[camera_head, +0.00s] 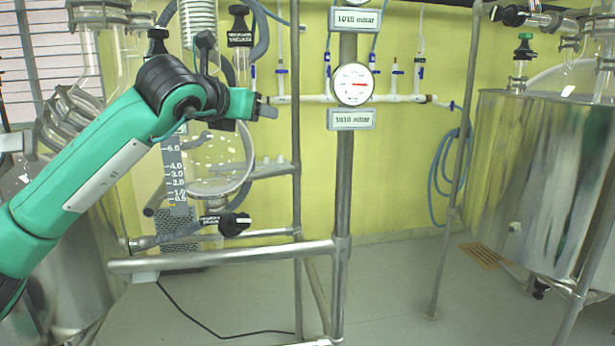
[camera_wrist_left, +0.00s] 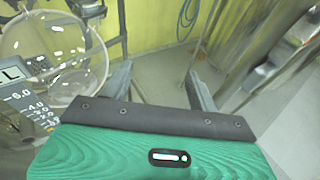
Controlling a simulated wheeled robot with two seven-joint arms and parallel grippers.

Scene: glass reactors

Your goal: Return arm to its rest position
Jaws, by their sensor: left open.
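My left arm is green and comes in from the left in the head view. Its gripper (camera_head: 266,108) is at about the height of the pressure gauge, to the left of it in the picture. In the left wrist view the two grey fingers of the left gripper (camera_wrist_left: 160,88) stand apart with nothing between them. The gripper appears clear of the metal frame, though the depth between them is hard to judge. My right gripper does not show in either view.
A round gauge (camera_head: 353,85) sits on a vertical steel pole (camera_head: 345,190). A horizontal rail (camera_head: 220,257) crosses below the arm. A black-handled valve (camera_head: 234,224) is under the gripper. A large steel vessel (camera_head: 545,180) stands right. Glassware (camera_wrist_left: 55,50) is left in the wrist view.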

